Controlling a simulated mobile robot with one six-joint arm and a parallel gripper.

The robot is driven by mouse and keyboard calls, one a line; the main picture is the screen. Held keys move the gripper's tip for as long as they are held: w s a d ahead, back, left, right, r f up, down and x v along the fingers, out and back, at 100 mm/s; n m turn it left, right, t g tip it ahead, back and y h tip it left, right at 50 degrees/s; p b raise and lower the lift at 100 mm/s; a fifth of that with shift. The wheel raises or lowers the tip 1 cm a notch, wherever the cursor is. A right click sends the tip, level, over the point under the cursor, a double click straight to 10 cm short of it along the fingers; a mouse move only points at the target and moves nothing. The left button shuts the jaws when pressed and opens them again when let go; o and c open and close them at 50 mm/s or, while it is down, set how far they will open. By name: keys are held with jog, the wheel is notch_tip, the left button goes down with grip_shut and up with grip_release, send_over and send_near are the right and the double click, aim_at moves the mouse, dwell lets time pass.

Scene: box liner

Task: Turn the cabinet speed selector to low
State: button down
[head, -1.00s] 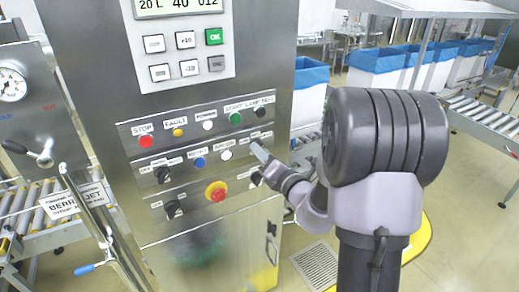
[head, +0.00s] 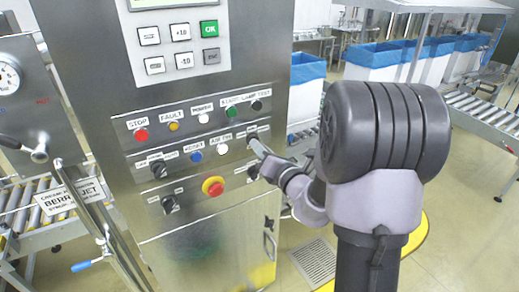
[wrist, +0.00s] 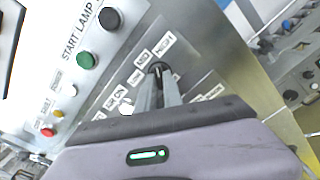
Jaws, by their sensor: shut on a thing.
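A steel control cabinet (head: 105,100) with rows of buttons and knobs fills the left and middle of the head view. My gripper (head: 258,148) is at the right end of the middle row, beneath a small label. In the wrist view, my gripper (wrist: 160,88) has its two fingers shut on a small black selector knob (wrist: 157,67). The fingers cover most of that knob, so its pointer direction cannot be told. In the head view the fingers hide the knob.
Nearby are a green button (head: 231,112), a black button (head: 257,105), a white button (head: 222,149) and a red emergency stop (head: 214,187). Another dark knob (head: 253,172) sits just below my gripper. Blue-lined bins (head: 372,70) stand behind to the right.

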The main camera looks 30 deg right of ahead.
jog(key=n+b, duration=1.3)
jog(key=n, duration=0.2)
jog(key=shift+d+n, duration=0.1)
jog(key=shift+n, duration=0.3)
jog(key=shift+r+n+b, duration=0.2)
jog(key=shift+n+b, duration=0.1)
jog(key=shift+b, duration=0.15)
jog(key=c, duration=1.5)
grip_release()
jog(key=shift+w+f, duration=0.1)
jog(key=s, duration=1.1)
jog(key=s+p, duration=0.1)
jog(key=s, duration=0.5)
jog(key=shift+s+d, duration=0.25)
jog(key=shift+d, duration=0.05)
